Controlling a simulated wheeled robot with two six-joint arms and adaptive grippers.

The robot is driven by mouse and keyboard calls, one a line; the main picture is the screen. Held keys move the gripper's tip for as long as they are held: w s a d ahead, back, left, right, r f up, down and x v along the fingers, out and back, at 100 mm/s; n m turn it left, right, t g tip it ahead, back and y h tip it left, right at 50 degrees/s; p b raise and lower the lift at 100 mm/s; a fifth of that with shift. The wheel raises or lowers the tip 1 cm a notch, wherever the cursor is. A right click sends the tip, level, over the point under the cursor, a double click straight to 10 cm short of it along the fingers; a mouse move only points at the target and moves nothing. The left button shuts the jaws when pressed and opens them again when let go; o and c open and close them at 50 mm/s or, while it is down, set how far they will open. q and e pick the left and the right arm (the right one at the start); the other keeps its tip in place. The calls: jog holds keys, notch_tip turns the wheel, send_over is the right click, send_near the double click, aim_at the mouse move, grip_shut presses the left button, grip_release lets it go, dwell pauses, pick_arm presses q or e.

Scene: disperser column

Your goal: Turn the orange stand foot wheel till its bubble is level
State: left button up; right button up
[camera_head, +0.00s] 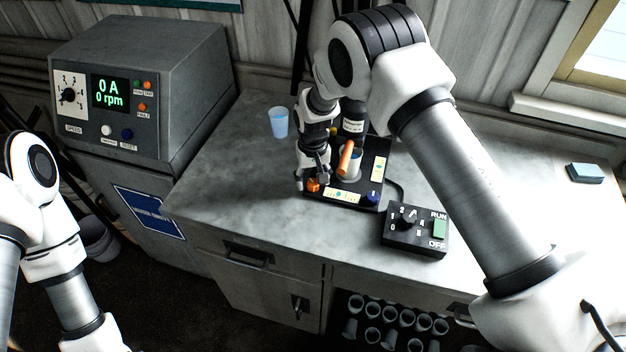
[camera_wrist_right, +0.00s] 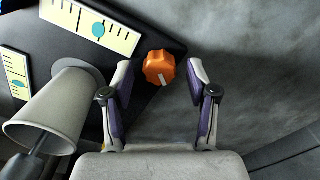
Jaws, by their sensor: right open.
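The orange foot wheel (camera_head: 313,185) sits at the front left corner of the dark stand base (camera_head: 364,203). In the right wrist view the orange wheel (camera_wrist_right: 159,68), with a pale mark on it, lies between and just beyond my fingertips. My right gripper (camera_wrist_right: 161,86) is open and empty, apparently not touching it. In the head view it hangs over that corner. A second vial (camera_head: 377,168) stands at the base's right side. My left gripper is out of view.
A blue foot wheel (camera_head: 372,198) is at the base's front right corner. A grey cup (camera_wrist_right: 45,112) stands on the base. A control box (camera_head: 415,232) is to the right, a pale blue cup (camera_head: 279,122) behind left. The bench left of the stand is clear.

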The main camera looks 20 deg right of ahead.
aim_at(313, 182)
notch_tip(313, 182, up, 11)
jog(key=shift+w+r, duration=0.1)
jog(key=shift+w, duration=0.05)
dwell(0.4)
